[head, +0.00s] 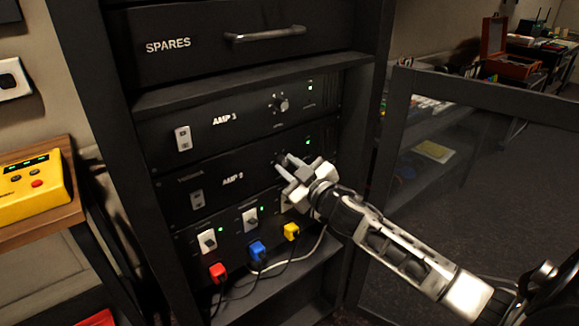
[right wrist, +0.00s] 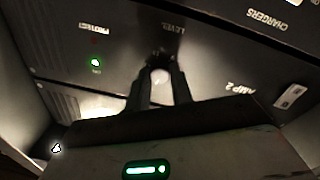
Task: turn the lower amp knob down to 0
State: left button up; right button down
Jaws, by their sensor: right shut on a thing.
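The lower amp, AMP 2 (head: 225,184), is a black rack panel below AMP 1 (head: 228,121); its label and LEVEL marking also show in the right wrist view. My right gripper (head: 284,164) reaches in from the right to the right half of the AMP 2 panel. In the right wrist view its two dark fingers (right wrist: 160,78) are shut on the amp's level knob (right wrist: 159,73), a small pale round shape between the tips. The fingers hide most of the knob, and its pointer and setting cannot be read. My left gripper is not in view.
The upper amp's knob (head: 281,104) sits above my gripper. Below AMP 2, a panel has white switches and red (head: 217,271), blue (head: 257,251) and yellow (head: 291,231) plugs with cables. A SPARES drawer (head: 190,42) is on top. A yellow device (head: 30,190) stands at left.

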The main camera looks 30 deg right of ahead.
jog(key=n, duration=0.4)
jog(key=shift+n, duration=0.4)
jog(key=n, duration=0.3)
jog(key=shift+n, duration=0.4)
jog(key=n, duration=0.4)
jog(key=shift+d+n+y, duration=0.1)
jog(key=shift+n+y, duration=0.2)
jog(key=shift+n, duration=0.1)
jog(key=n, duration=0.3)
jog(key=shift+n, duration=0.4)
jog(key=n, duration=0.4)
jog(key=shift+r+n+y, duration=0.1)
jog(key=shift+n+y, duration=0.3)
jog(key=n, duration=0.3)
jog(key=shift+n, duration=0.4)
jog(key=n, duration=0.4)
jog(key=shift+r+p, duration=0.1)
jog(key=shift+p, duration=0.25)
jog(key=shift+n+p, duration=0.5)
jog(key=shift+n, duration=1.5)
